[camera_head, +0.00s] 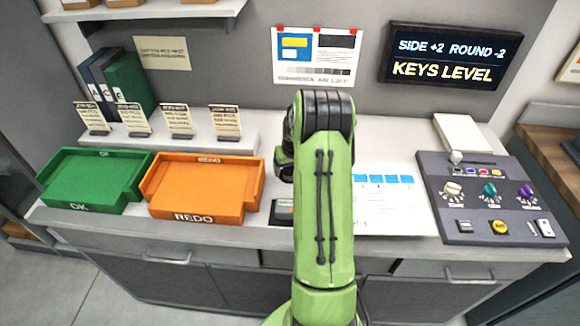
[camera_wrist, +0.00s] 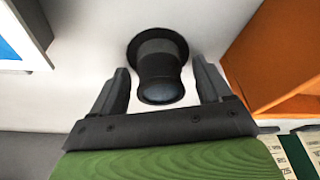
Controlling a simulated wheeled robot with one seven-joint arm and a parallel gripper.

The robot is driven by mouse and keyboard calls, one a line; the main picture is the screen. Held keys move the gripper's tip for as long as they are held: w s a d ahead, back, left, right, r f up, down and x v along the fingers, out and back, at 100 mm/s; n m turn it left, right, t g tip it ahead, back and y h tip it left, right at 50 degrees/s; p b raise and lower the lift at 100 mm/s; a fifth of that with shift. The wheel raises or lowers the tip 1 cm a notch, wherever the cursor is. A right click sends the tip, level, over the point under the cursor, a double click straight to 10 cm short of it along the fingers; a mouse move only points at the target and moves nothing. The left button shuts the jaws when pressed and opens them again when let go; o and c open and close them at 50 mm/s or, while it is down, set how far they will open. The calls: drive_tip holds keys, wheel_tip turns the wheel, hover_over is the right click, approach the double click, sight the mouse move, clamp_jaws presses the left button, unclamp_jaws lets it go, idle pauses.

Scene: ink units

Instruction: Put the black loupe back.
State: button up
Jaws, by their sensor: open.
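The black loupe (camera_wrist: 160,62) is in the upper middle of the wrist view, with a wide dark rim and a narrower glassy end facing the camera. It appears to stand on the pale counter. My gripper (camera_wrist: 161,72) is open, with one finger on each side of the loupe. A gap shows on both sides, so the fingers do not appear to grip it.
An empty orange REDO tray (camera_head: 240,216) and an empty green OK tray (camera_head: 95,183) are at left. A printed sheet with blue boxes (camera_head: 405,215) lies right of my arm. A grey control panel (camera_head: 515,220) is at far right. A dark flat item (camera_head: 283,207) lies beside the orange tray.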

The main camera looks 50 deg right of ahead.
drive_tip(key=p+v, duration=0.1)
drive_tip(key=v, duration=1.1)
drive_tip(key=a+r+n, duration=0.2)
drive_tip(key=a+r, duration=0.6)
drive_tip(key=a, duration=0.3)
drive_tip(key=s+a+r+n+t, duration=0.1)
drive_tip(key=s+a+r, duration=0.1)
drive_tip(key=a, duration=0.3)
drive_tip(key=s+a+r, duration=0.2)
drive_tip(key=s+a, duration=0.1)
drive_tip(key=a, duration=0.2)
drive_tip(key=s+a+n+t+y, duration=0.1)
drive_tip(key=s+a+n, duration=0.1)
drive_tip(key=s+a, duration=0.8)
drive_tip(key=s, duration=0.3)
drive_tip(key=shift+s+a+r+n+t+y, duration=0.15)
drive_tip(key=shift+s+a+n+t+y, duration=0.15)
drive_tip(key=shift+a+n, duration=0.1)
